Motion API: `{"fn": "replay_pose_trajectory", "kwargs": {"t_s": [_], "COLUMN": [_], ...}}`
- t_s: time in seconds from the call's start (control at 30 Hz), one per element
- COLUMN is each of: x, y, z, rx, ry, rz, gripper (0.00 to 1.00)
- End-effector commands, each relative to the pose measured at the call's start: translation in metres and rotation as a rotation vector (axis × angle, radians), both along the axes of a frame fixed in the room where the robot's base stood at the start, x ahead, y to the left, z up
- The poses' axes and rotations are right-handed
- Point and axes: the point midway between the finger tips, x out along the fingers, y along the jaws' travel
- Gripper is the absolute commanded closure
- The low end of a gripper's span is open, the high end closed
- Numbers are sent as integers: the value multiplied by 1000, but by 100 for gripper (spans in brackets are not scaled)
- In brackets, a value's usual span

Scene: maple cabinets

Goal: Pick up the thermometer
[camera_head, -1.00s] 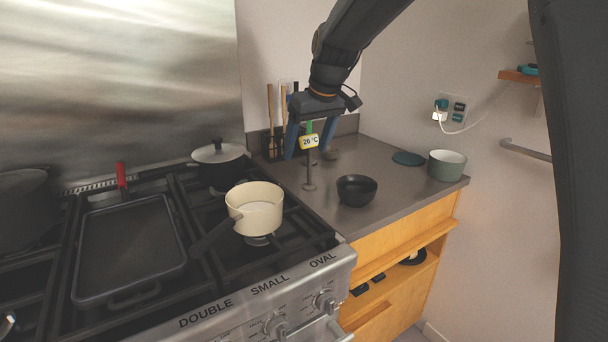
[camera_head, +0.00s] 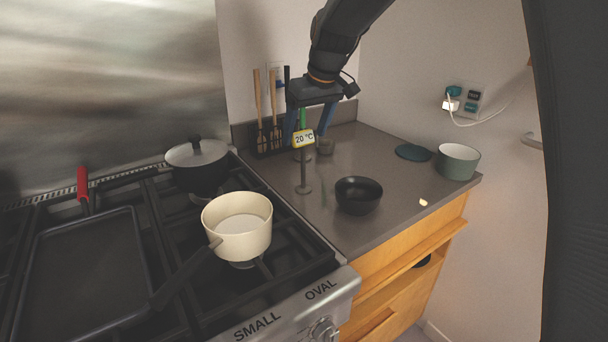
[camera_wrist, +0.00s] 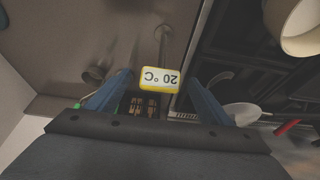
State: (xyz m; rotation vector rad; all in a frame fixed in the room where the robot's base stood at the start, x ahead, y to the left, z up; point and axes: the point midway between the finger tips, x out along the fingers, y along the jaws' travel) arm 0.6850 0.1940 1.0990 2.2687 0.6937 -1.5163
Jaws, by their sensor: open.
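The thermometer (camera_head: 304,138) has a yellow-edged white display reading 20 °C on top of a thin grey stem. It stands upright on the grey counter (camera_head: 335,232), its round base showing left of the black bowl. My gripper (camera_head: 308,138) is open above the counter, its blue fingers pointing down around or just behind the display. In the wrist view the display of the thermometer (camera_wrist: 159,79) lies between the tips of my gripper (camera_wrist: 160,82), with a gap on each side. Whether the display is fully between the fingers in depth is hard to tell.
A black bowl (camera_head: 358,195) stands right of the thermometer's base, a green pot (camera_head: 457,162) farther right. A cream saucepan (camera_head: 237,226) is on the stove at left. A utensil rack (camera_head: 269,137) stands behind my gripper. Counter between bowl and wall is partly clear.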

Motion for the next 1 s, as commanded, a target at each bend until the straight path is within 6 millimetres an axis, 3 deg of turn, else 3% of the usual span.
{"fn": "replay_pose_trajectory", "kwargs": {"t_s": [0.5,0.77,0.83,1.0], "x": [22,23,23,23], "y": [13,13,12,12], "z": [-49,-53,-53,-53], "rx": [-1,0,0,0], "ry": [2,0,0,0], "rz": [3,1,1,1], "gripper": [27,27,33,62]}}
